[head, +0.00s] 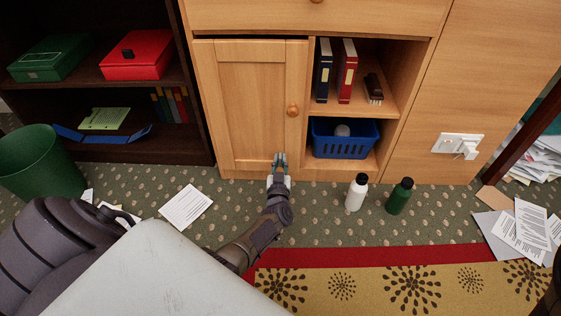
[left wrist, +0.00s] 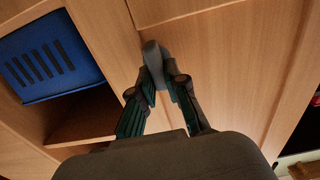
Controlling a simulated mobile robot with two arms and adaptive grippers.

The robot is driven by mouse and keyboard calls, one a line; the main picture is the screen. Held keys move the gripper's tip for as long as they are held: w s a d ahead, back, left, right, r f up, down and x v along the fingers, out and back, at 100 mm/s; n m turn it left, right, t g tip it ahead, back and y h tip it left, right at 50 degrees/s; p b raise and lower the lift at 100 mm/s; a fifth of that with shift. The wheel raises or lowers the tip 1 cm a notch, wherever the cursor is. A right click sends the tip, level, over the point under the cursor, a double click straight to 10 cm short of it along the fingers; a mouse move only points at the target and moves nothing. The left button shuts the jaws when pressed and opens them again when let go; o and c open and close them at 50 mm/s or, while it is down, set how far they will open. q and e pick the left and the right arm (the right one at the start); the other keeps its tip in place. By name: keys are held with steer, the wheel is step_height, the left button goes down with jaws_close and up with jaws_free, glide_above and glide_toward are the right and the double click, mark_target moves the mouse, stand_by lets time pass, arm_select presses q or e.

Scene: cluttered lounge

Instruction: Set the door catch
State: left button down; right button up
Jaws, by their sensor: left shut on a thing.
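The cabinet door (head: 250,110) is light wood with a round knob (head: 292,110) on its right edge. It looks closed or nearly so. My left gripper (head: 279,163) is at the door's lower right corner, just above the floor. In the left wrist view its fingers (left wrist: 162,85) are shut on a small grey rounded piece, which looks like the door catch (left wrist: 153,52), against the wood beside the cubby. In the head view the catch is mostly hidden by the fingers. My right gripper is not in view.
A blue basket (head: 342,145) sits in the cubby right of the door; it also shows in the left wrist view (left wrist: 40,60). A white bottle (head: 356,194) and a green bottle (head: 400,197) stand on the floor to the right. Papers (head: 186,207) and a green bin (head: 40,162) are left.

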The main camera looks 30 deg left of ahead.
mark_target(281, 132)
arm_select(q)
steer(key=c, duration=1.2)
jaws_free()
steer(key=shift+r, duration=0.15)
step_height(281, 132, up, 10)
steer(key=shift+f, duration=0.15)
